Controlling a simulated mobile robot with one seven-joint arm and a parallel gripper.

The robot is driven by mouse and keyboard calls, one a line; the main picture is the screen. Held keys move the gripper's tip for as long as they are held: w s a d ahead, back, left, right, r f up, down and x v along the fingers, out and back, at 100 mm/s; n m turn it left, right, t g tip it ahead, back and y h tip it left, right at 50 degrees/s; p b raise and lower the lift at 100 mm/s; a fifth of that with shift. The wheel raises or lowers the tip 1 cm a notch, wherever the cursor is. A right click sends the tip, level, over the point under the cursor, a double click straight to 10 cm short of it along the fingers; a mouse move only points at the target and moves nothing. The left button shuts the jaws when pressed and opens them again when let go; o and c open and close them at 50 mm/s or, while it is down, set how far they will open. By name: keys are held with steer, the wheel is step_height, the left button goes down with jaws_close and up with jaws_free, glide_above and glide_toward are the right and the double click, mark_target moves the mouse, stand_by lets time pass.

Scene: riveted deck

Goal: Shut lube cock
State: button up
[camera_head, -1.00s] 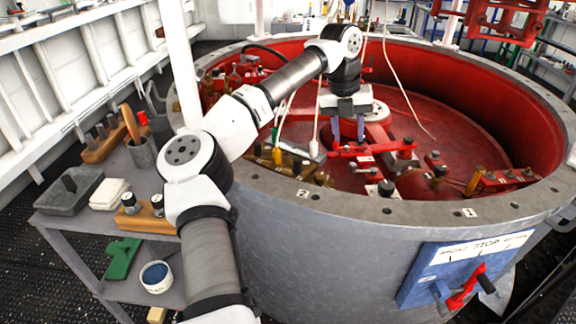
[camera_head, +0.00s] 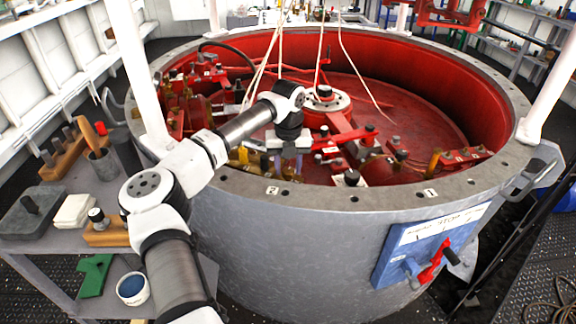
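Several brass fittings stand inside the red-lined drum along its near wall, including a small one (camera_head: 288,173) behind the rim mark "2" and a taller one (camera_head: 435,160) at the right. I cannot tell which of them is the lube cock. My gripper (camera_head: 288,163) points down just inside the near rim, its two fingers apart, right above or beside the small brass fitting. I cannot tell whether the fingers touch or surround it. The rim and nearby parts hide its lower end.
The drum's grey bolted rim (camera_head: 318,194) stands between my body and the fittings. Red bars and black knobs (camera_head: 352,178) crowd the area right of my gripper. A blue panel (camera_head: 430,246) with a red lever is on the outer wall. A grey bench (camera_head: 60,247) stands left.

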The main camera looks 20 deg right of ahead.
steer(key=shift+f, duration=0.4)
steer(key=shift+c, duration=0.3)
steer(key=c, duration=0.6)
steer(key=shift+c, duration=0.2)
